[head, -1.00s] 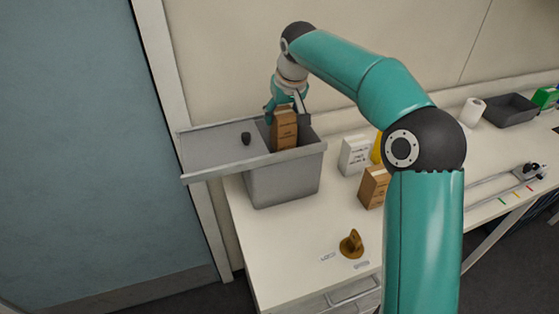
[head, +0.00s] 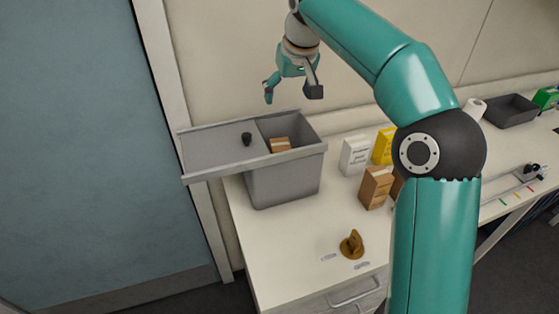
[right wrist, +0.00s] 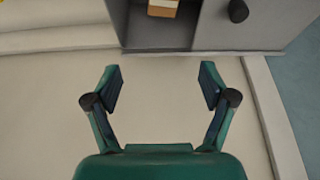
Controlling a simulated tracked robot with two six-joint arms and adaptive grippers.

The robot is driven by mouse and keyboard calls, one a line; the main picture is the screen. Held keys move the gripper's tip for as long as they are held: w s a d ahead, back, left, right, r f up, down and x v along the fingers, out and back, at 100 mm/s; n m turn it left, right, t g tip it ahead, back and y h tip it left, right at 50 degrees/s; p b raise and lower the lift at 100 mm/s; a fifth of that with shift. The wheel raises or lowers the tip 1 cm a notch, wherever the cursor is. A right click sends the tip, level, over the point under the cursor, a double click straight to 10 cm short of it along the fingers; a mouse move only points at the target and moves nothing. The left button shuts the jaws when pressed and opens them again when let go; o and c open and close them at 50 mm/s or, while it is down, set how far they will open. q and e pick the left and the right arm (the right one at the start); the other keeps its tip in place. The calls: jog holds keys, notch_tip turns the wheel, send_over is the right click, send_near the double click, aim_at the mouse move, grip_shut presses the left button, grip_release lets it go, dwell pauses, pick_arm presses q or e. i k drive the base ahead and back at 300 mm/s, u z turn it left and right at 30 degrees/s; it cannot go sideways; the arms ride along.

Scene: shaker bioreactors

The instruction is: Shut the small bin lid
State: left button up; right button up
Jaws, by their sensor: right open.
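The small grey bin (head: 283,182) stands on the left end of the bench. Its sliding lid (head: 208,150), with a black knob (head: 247,139), is pushed out to the left, so the right part of the bin is open. A brown box (head: 280,145) lies inside, its top showing in the opening. My right gripper (head: 291,95) is open and empty above and behind the bin. In the right wrist view, the open fingers (right wrist: 160,92) have nothing between them; the bin (right wrist: 160,22), brown box (right wrist: 163,8) and knob (right wrist: 238,11) show at the top. My left gripper is not in view.
White (head: 354,156) and yellow (head: 384,146) boxes and a brown box (head: 375,188) stand right of the bin. A brown knobbed object (head: 351,244) sits in front. A wall is close behind, and a door frame (head: 175,90) is at left.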

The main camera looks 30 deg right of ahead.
aim_at(211, 148)
jog(key=k, duration=1)
